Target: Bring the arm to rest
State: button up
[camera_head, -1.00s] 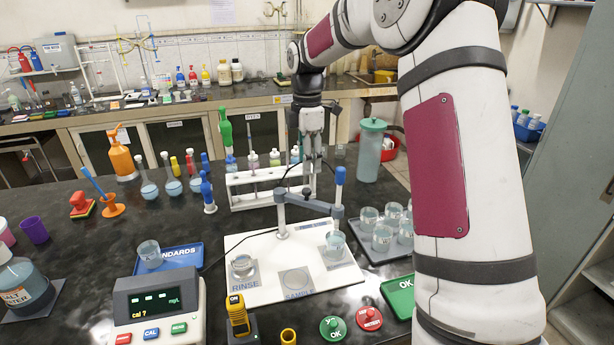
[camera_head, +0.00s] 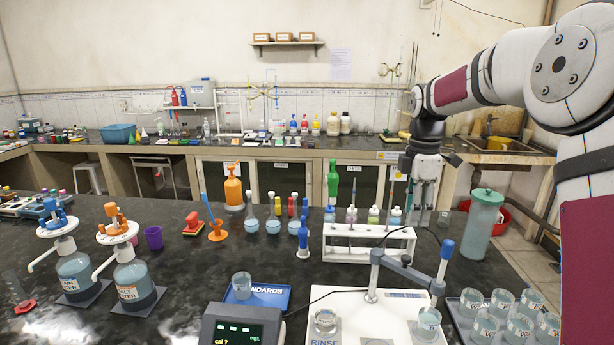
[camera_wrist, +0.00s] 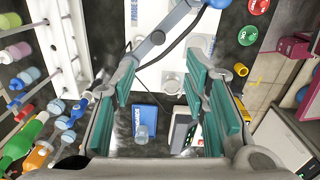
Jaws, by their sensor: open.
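My gripper (camera_head: 418,212) hangs pointing down at the end of my raised arm, behind the right end of the white rack in the head view. In the wrist view my gripper (camera_wrist: 162,88) shows its two teal-padded fingers spread apart with nothing held between them. Below them lie the white probe-stand board (camera_head: 376,312), its grey jointed arm (camera_head: 402,268) with a blue-capped probe (camera_head: 445,252), and the blue standards tray (camera_wrist: 146,112).
A white rack (camera_head: 345,246) with bottles stands close to my gripper. A tall lidded jug (camera_head: 482,228) is to its right. A tray of beakers (camera_head: 462,318) sits at the front right. Two pump bottles (camera_head: 75,275) (camera_head: 136,280) stand at left. The table's left middle has open room.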

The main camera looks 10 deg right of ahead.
jog(key=s+a+r+m+t, duration=0.1)
jog(key=s+a+r+m, duration=0.2)
jog(key=s, duration=0.3)
jog(key=s+a+r+m+t+h, duration=0.1)
jog(key=s+a+r+m, duration=0.15)
jog(key=s, duration=0.25)
jog(key=s+a+r+m+t, duration=0.1)
jog(key=s+a+r+m, duration=0.25)
jog(key=s, duration=0.25)
jog(key=s+a+f+m+t, duration=0.1)
jog(key=s+f+m, duration=0.1)
jog(key=s, duration=0.6)
jog(key=s+a+f+m+t+y, duration=0.1)
jog(key=s+a+f+m, duration=0.1)
jog(key=s+m, duration=0.3)
jog(key=s, duration=0.2)
jog(key=shift+s+m, duration=0.3)
jog(key=shift+s, duration=0.05)
